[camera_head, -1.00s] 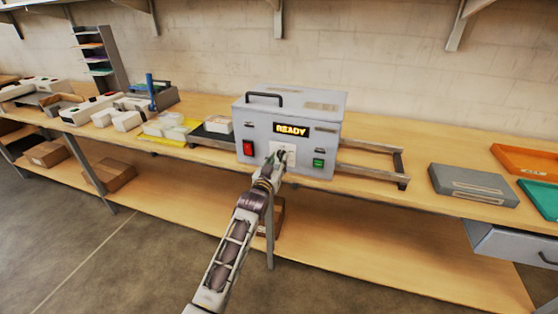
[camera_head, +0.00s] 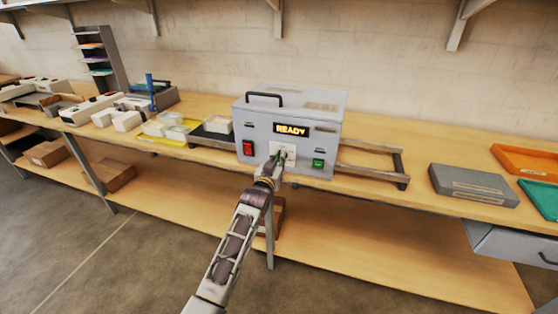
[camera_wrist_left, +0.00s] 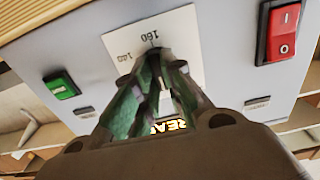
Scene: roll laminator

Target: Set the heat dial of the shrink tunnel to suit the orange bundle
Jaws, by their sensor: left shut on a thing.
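The shrink tunnel (camera_head: 262,122) is a grey box on the bench with a lit READY display (camera_head: 291,130). Its white dial plate (camera_head: 290,150) shows on the front; in the left wrist view the plate (camera_wrist_left: 185,35) appears upside down, with 160 and a smaller 140 printed on it. My left gripper (camera_head: 277,160) is at this plate, shut on the heat dial. Its fingers (camera_wrist_left: 155,85) hide most of the dial, so I cannot read its setting. I cannot make out an orange bundle. My right gripper is out of view.
A red switch (camera_head: 248,148) and a green button (camera_head: 318,163) flank the dial plate. A pale bundle (camera_head: 217,124) sits at the tunnel's left side. An open rail frame (camera_head: 402,168) extends right. A grey case (camera_head: 473,184) and an orange tray (camera_head: 525,160) lie farther right.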

